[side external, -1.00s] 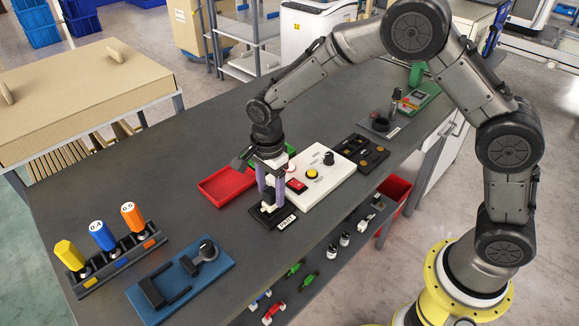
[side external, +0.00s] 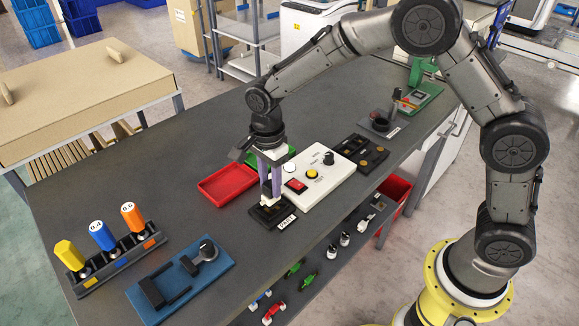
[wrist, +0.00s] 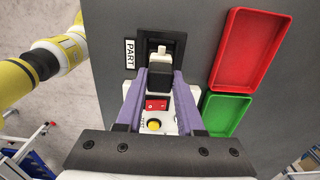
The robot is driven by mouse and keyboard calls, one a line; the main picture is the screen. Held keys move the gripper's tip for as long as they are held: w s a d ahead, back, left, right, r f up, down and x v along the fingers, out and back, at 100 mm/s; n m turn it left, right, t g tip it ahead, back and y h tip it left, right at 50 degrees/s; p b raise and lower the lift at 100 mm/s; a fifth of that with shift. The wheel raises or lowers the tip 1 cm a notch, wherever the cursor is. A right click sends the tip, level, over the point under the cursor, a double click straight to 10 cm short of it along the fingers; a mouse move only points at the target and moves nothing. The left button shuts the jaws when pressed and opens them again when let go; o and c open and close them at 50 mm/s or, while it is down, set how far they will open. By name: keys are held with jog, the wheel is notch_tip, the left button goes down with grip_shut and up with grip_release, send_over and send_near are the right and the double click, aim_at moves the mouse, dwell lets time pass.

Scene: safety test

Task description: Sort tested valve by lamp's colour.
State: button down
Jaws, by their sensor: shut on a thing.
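My gripper (side external: 271,188) has purple fingers and is shut on the valve (side external: 266,194), a small black body with white ends. In the wrist view, the valve (wrist: 158,80) sits between the fingers over the black fixture marked PART (side external: 264,217). Whether it still touches the fixture is hard to tell. The red tray (side external: 227,186) and the green tray (side external: 262,160) look empty.
A dark tray with brass-coloured pieces (side external: 360,152) stands behind the test box. A blue fixture (side external: 180,280) and a rack of coloured handles (side external: 115,259) are at the near left. Several small parts lie on the shelf below. The table left of the red tray is clear.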

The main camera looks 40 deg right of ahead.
jog(key=shift+r, duration=2.15)
jog(key=shift+s, duration=0.1)
jog(key=shift+w+a+r, duration=0.2)
jog(key=shift+w+r, duration=0.6)
jog(key=shift+r, duration=0.3)
jog(key=w+a+r, duration=0.2)
jog(key=w, duration=0.9)
jog(key=shift+w+d+f, duration=0.1)
jog(key=shift+w+f, duration=0.25)
jog(key=shift+f, duration=1.2)
jog(key=shift+w+f, duration=0.4)
jog(key=shift+f, duration=1.15)
jog(key=shift+w+d+f, duration=0.1)
jog(key=shift+w+f, duration=0.25)
jog(key=shift+f, duration=1.2)
